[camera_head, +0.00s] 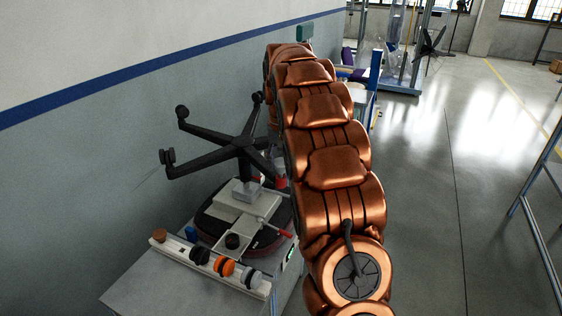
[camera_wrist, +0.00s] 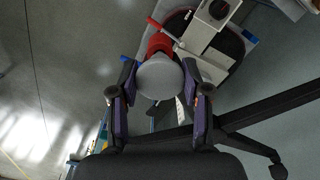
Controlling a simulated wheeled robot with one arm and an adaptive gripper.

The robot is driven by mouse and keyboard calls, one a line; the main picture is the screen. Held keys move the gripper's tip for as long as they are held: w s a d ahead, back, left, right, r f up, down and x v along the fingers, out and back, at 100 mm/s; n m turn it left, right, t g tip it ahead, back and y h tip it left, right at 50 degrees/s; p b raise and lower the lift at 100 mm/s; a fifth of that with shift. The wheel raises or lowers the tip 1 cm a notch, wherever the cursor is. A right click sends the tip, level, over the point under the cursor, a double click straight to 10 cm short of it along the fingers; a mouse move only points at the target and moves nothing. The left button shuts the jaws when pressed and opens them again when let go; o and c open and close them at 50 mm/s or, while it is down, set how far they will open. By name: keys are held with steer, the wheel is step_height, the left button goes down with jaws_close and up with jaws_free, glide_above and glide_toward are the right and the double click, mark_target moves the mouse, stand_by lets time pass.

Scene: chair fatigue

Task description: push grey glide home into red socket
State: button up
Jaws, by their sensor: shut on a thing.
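In the wrist view the grey glide (camera_wrist: 160,76) shows as a round pale disc between the two fingers of my gripper (camera_wrist: 160,84), which is shut on it. The red socket (camera_wrist: 158,43) shows just beyond the glide and is partly covered by it. I cannot tell whether the glide touches the socket or how far it sits in it. The black five-armed chair base (camera_head: 238,147) stands raised on a pale fixture in the head view and also crosses the lower right of the wrist view (camera_wrist: 265,108). In the head view my arm hides my gripper and the glide.
A pale fixture (camera_head: 236,206) with a red-handled lever (camera_head: 275,228) sits on a dark round plate on the bench (camera_head: 150,290). A white rail (camera_head: 209,264) at the front carries several glides, including an orange one (camera_head: 224,267). The wall is close on the left; open floor lies right.

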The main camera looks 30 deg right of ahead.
mark_target(281, 162)
steer(key=shift+f+b, duration=0.4)
steer(key=shift+f, duration=0.45)
steer(key=o, duration=1.1)
steer(key=shift+o, duration=0.2)
steer(key=shift+r, duration=0.1)
steer(key=shift+r, duration=3.7)
